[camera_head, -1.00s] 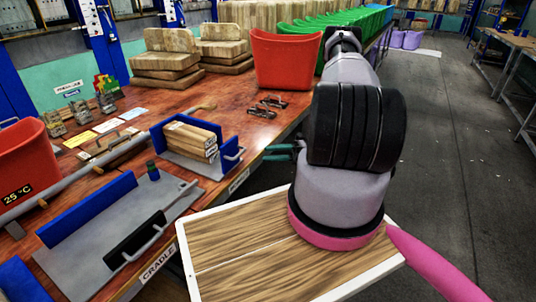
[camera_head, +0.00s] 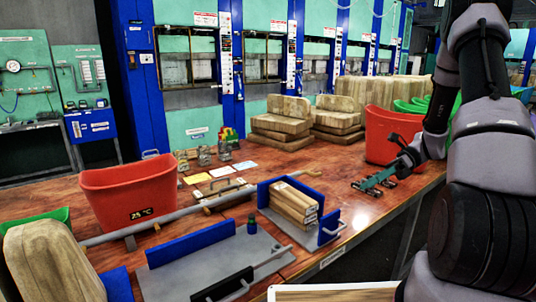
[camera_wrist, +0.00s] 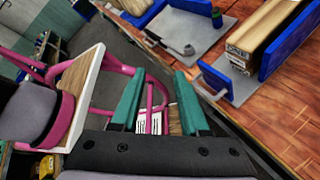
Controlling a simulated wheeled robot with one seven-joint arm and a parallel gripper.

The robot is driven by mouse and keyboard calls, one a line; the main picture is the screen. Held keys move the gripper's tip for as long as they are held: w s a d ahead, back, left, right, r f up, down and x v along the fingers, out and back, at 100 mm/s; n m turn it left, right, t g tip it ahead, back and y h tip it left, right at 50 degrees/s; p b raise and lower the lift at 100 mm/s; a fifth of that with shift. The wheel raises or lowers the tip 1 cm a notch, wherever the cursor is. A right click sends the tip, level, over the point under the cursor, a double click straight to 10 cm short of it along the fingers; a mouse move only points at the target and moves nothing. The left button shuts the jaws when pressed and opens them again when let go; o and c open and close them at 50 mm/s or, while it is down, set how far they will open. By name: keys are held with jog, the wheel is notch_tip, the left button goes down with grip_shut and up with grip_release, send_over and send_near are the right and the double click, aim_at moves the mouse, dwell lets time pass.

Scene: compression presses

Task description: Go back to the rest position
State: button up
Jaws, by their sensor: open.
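My gripper (camera_head: 381,178) shows in the head view above the right part of the wooden table, to the left of the red bin. Its two green fingers are apart and hold nothing. In the wrist view my gripper (camera_wrist: 158,102) has a clear gap between its green fingers, with a pink frame and the floor behind it. The block of stacked wooden pieces (camera_head: 294,203) stands in the blue-walled cradle (camera_head: 283,233), to the left of my gripper and apart from it. The wrist view also shows the wooden pieces (camera_wrist: 262,35) at upper right.
An orange-red bin (camera_head: 388,139) stands at the right. Another red bin (camera_head: 128,201), marked 25 °C, stands at the left. Blue presses (camera_head: 172,80) line the back. Stacked beige blocks (camera_head: 280,127) stand before them. A white-rimmed board (camera_head: 330,292) shows at the bottom.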

jog(key=s+a+r+n+t+h, duration=0.2)
jog(key=s+r+n+t+h, duration=0.3)
jog(key=r, duration=0.8)
jog(key=s+a+r+n+t+h, duration=0.3)
jog(key=s+r+n+t+h, duration=0.2)
jog(key=s+r+n, duration=0.5)
notch_tip(320, 180, up, 3)
jog(key=n, duration=0.3)
jog(key=shift+s+a+t, duration=0.15)
jog(key=shift+a+t, duration=0.2)
jog(key=shift+t, duration=0.05)
